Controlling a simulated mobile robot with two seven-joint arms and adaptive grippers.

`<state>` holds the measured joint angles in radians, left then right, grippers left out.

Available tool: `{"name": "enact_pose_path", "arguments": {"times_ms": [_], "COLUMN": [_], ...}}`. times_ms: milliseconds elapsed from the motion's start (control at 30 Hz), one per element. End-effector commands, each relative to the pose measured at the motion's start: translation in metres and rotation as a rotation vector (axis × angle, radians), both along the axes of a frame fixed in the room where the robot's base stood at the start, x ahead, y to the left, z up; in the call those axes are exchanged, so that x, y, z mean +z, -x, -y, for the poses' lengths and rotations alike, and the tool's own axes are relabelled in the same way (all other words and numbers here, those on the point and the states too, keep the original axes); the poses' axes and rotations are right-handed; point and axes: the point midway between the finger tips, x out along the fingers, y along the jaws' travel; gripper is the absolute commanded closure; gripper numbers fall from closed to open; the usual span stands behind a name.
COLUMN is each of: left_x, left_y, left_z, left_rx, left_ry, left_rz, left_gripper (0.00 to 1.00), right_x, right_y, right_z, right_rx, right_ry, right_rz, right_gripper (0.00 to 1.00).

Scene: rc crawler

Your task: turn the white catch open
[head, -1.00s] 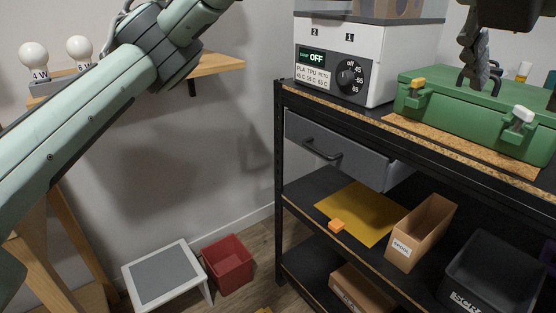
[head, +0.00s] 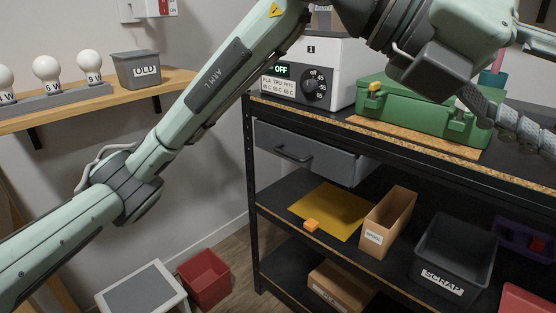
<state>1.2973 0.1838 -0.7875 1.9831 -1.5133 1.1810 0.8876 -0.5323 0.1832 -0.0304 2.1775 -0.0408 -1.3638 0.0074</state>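The green case (head: 405,120) stands on the top shelf of the black rack, with its lid down. Its yellow catch (head: 375,88) shows at the left of its front. The white catch is not visible now; my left gripper's grey fingers (head: 493,112) cover the right part of the case front, where it sat earlier. My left arm crosses the picture from the left, and its wrist hangs over the case. The fingers are at the case's right end; contact with the case or the catch cannot be made out, nor the gap between them. My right gripper is not in view.
A white dryer box (head: 335,75) stands left of the case. Below are a grey drawer (head: 300,150), a cardboard bin (head: 390,220) and a black scrap bin (head: 455,255). Bulbs (head: 46,68) and a grey bin (head: 137,70) stand on the wooden shelf at left.

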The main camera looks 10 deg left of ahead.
Motion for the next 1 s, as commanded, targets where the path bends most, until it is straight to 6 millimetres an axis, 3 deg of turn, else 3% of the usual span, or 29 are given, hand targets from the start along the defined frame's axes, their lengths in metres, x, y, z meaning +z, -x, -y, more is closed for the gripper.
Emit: {"name": "enact_pose_path", "arguments": {"times_ms": [267,500,733,1000], "left_x": [0.045,0.07,0.077,0.072], "left_y": [-0.01,-0.045,-0.081,-0.125], "left_z": [-0.009,-0.034,-0.059,-0.091], "left_rx": [-0.063,-0.022,0.045,0.146], "left_ry": [0.396,0.663,0.838,1.013], "left_rz": [-0.298,-0.49,-0.615,-0.747], "left_gripper": [0.48,0.48,0.48,0.48], "right_x": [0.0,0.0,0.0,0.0], "right_y": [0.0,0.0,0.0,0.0], "right_z": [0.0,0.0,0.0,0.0], "right_rx": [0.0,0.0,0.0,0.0], "right_ry": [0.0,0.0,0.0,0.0], "right_rz": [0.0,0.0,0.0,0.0], "right_gripper": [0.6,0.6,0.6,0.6]}}
